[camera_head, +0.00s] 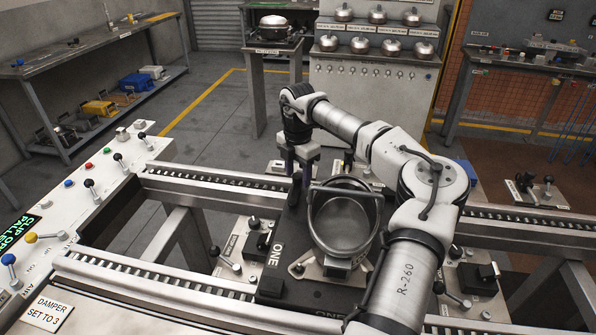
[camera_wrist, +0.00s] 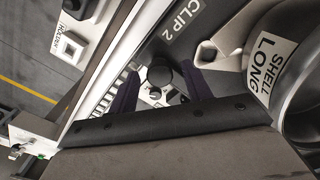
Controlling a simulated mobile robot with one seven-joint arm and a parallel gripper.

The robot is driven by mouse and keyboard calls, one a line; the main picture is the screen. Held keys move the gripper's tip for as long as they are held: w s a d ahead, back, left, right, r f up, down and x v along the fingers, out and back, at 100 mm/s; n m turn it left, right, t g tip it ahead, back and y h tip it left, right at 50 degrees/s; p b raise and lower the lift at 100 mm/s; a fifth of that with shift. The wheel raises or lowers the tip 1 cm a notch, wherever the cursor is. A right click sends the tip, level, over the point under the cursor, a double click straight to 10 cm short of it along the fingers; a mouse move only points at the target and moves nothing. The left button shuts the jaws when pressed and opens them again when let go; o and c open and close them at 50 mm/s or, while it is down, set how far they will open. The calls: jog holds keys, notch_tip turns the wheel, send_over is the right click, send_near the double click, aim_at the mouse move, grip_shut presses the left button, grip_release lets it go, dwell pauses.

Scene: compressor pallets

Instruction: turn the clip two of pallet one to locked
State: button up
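Pallet one is the dark plate (camera_head: 292,228) marked ONE in the head view, with a round metal shell (camera_head: 342,225) on it. In the wrist view the pallet carries a CLIP 2 label (camera_wrist: 183,22). My gripper (camera_head: 297,185) points down at the pallet's far left part, beside the shell. In the wrist view its two purple fingers (camera_wrist: 165,92) are apart, with a black knob (camera_wrist: 159,74) showing between them. I cannot tell whether they touch it. In the head view my gripper hides the clip.
Toothed rails (camera_head: 215,181) run on both sides of the pallet. A lever (camera_head: 224,260) stands by the near left, another (camera_head: 455,300) at the near right. A control panel (camera_head: 75,215) with levers is at the left; its green display is partly cut off.

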grip_shut()
jog(key=shift+n, duration=0.4)
jog(key=n, duration=0.3)
jog(key=shift+n, duration=0.3)
jog(key=n, duration=0.4)
jog(key=shift+r+n, duration=0.1)
jog(key=shift+n, duration=0.3)
jog(key=shift+o, duration=0.2)
grip_release()
